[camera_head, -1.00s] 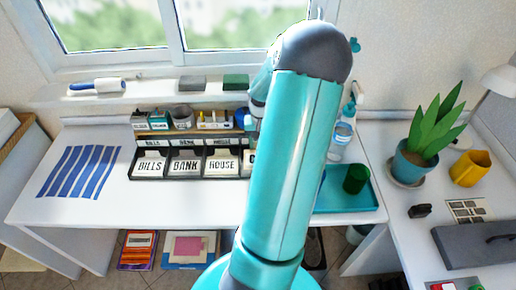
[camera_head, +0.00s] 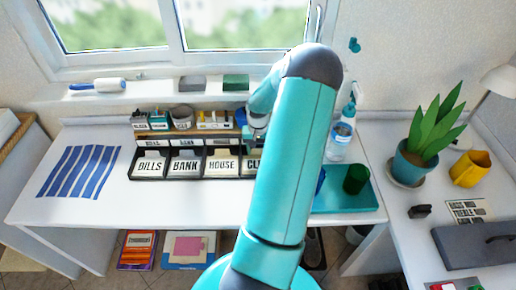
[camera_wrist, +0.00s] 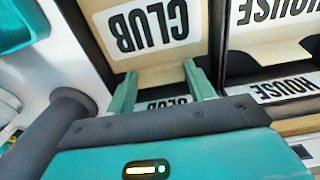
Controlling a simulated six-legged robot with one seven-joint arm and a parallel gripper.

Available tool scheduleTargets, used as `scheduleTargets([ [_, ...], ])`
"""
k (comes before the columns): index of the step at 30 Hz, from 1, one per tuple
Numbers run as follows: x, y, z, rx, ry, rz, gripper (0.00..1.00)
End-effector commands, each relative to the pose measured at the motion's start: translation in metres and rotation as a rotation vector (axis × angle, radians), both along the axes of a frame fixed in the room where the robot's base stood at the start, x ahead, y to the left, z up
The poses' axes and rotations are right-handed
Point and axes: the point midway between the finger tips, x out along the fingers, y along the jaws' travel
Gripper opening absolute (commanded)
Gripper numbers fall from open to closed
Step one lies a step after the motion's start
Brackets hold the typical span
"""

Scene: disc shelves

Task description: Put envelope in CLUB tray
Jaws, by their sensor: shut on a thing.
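My gripper (camera_wrist: 160,72) is over the CLUB tray, its two teal fingers spread apart across a beige paper piece. This paper, which looks like the envelope (camera_wrist: 158,80), lies between the fingertips; how much of it is inside the tray I cannot tell. The CLUB tray (camera_head: 252,167) is the rightmost front compartment of the dark organizer in the head view, partly hidden by my arm. In the wrist view its large CLUB label (camera_wrist: 152,24) is upside down above the fingers, and a smaller CLUB label shows between them. In the head view my arm hides the fingertips and the envelope.
The HOUSE tray (camera_head: 222,167), BANK tray (camera_head: 185,168) and BILLS tray (camera_head: 149,168) adjoin on the left. Small boxes stand on the organizer's top. A bottle (camera_head: 340,140) and a teal tray (camera_head: 345,198) are on the right.

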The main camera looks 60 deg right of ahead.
Motion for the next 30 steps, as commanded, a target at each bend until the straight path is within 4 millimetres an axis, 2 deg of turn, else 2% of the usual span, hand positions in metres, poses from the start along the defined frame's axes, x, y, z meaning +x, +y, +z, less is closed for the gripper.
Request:
scheduleTargets([
  [1, 0.0, 0.0, -0.001, 0.0, 0.0, 0.0, 0.55],
  [4, 0.0, 0.0, -0.001, 0.0, 0.0, 0.0, 0.75],
  [13, 0.0, 0.0, 0.0, 0.0, 0.0, 0.0, 0.75],
  [17, 0.0, 0.0, 0.01, -0.002, 0.0, 0.001, 0.75],
  [20, 0.001, -0.001, 0.026, -0.004, 0.0, 0.0, 0.75],
  [30, 0.0, 0.0, 0.097, -0.002, 0.0, 0.0, 0.75],
])
